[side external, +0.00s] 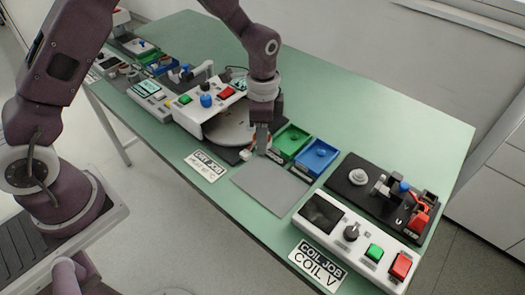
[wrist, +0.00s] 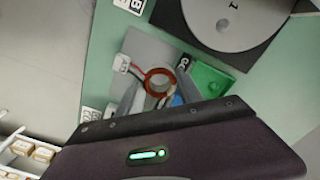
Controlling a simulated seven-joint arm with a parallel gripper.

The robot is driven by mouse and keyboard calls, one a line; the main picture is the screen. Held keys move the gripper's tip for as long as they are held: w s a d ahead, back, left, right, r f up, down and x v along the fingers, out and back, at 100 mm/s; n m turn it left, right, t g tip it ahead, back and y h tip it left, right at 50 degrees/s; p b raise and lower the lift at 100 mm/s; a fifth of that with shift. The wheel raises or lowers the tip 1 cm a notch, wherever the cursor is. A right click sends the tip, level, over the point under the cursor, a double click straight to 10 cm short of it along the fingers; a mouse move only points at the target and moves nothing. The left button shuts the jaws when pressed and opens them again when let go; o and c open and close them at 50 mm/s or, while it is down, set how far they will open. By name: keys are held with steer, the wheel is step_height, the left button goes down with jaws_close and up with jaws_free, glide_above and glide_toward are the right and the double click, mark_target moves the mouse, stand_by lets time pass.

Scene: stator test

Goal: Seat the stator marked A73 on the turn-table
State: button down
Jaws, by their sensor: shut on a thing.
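My gripper (side external: 262,148) points down beside the turn-table. In the wrist view its fingers (wrist: 160,88) are closed on a stator (wrist: 158,74), a copper-coloured ring with a red lead and a white tag (wrist: 121,63). In the side view the stator is mostly hidden by the fingers, and a small white part (side external: 245,154) shows beside them. I cannot read a marking A73 on it. The turn-table (side external: 225,130) is a light grey disc on a dark base, partly under a white housing; it also shows in the wrist view (wrist: 218,12), and looks empty there.
A green tray (side external: 291,141) and a blue tray (side external: 318,155) lie right of my gripper. A grey mat (side external: 270,186) in front looks bare. A white control box (side external: 352,238) and a black fixture plate (side external: 350,190) stand at the right. The back of the green table is clear.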

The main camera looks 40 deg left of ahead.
steer(key=shift+n, duration=0.8)
steer(key=w+a, duration=0.2)
steer(key=a, duration=0.1)
steer(key=w+a, duration=0.3)
steer(key=a, duration=0.1)
steer(key=w+a+r, duration=0.1)
steer(key=w+a, duration=0.1)
steer(key=a, duration=0.2)
steer(key=shift+w+a+r, duration=0.1)
steer(key=shift+w+a, duration=0.05)
steer(key=shift+w, duration=0.05)
steer(key=shift+a+f, duration=0.15)
steer(key=shift+f, duration=2.25)
steer(key=shift+f, duration=0.25)
steer(key=shift+f, duration=0.75)
steer(key=shift+f, duration=0.35)
steer(key=c, duration=0.7)
jaws_free()
